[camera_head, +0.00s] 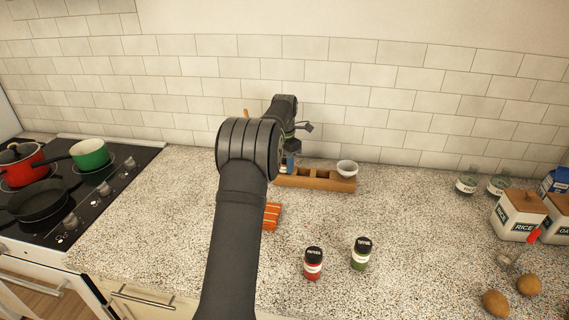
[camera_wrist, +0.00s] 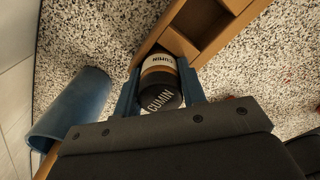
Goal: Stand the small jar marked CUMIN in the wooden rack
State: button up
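The CUMIN jar (camera_wrist: 160,67) has a dark lid lettered CUMIN and a pale label. In the wrist view it sits between the two blue fingers of my gripper (camera_wrist: 158,82), which press close on both sides. The wooden rack (camera_head: 325,185) has open compartments; it also shows in the wrist view (camera_wrist: 218,25). The jar's lower end is at the rack's end compartment; whether it rests on the floor of it is hidden. In the head view my arm hides the jar and much of my gripper (camera_head: 288,162).
The stove is left; canisters (camera_head: 518,215) stand right.

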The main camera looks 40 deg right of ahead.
jog(key=o, duration=0.4)
jog(key=shift+a+f, duration=0.1)
jog(key=shift+f, duration=0.6)
jog(key=shift+c, duration=0.2)
jog(key=shift+o, duration=0.2)
jog(key=shift+s, duration=0.15)
notch_tip(320, 180, up, 14)
jog(key=shift+f, duration=0.15)
jog(key=shift+f, duration=0.1)
notch_tip(320, 180, down, 12)
jog(key=shift+f, duration=0.1)
